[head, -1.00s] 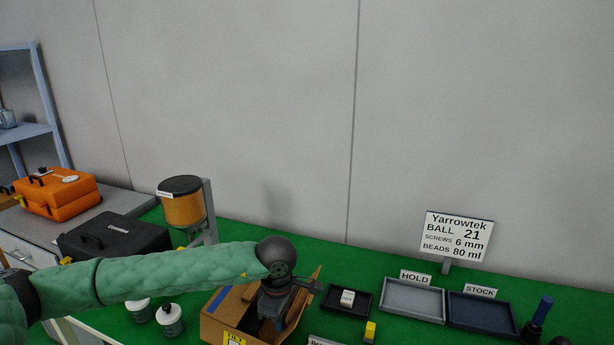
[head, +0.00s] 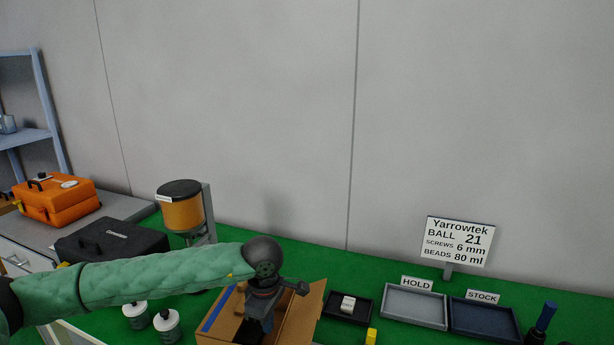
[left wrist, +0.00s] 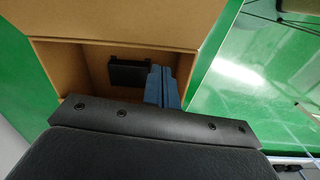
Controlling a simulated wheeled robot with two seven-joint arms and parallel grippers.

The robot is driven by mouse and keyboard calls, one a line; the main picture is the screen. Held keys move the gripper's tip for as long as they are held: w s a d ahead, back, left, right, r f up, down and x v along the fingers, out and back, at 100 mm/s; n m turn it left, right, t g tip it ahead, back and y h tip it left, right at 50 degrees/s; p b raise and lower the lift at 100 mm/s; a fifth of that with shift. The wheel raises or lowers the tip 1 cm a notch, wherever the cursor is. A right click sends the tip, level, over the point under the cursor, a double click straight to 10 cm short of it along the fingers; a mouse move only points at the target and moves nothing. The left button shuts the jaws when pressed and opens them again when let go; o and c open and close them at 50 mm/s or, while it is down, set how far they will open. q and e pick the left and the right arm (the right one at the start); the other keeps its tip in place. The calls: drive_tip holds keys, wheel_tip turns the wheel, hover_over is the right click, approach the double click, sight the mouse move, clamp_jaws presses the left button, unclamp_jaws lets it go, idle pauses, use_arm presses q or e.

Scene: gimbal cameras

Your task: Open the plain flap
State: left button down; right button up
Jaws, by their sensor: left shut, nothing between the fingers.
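An open brown cardboard box (head: 229,340) stands at the bottom of the head view. A flap with a blue stripe (head: 217,310) is on its left, and a plain brown flap (head: 309,316) stands out on its right. My left gripper (head: 250,334) points down into the box opening; its fingertips are hard to make out there. In the left wrist view the shut blue-grey fingers (left wrist: 160,82) are over the box interior, with nothing between them. A bare brown flap (left wrist: 120,20) spreads beyond the opening. A small black block (left wrist: 127,72) shows inside. My right gripper is not in view.
A small black tray (head: 348,307) with a white item stands right of the box, near a yellow block (head: 371,336). Two white-capped bottles (head: 166,321) stand left. Grey HOLD (head: 415,306) and blue STOCK (head: 484,318) trays are farther right. An orange-bodied hopper (head: 182,209) stands behind.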

use_arm(q)
wheel_tip(320, 180, up, 12)
drive_tip(key=p, duration=0.1)
idle(1.1)
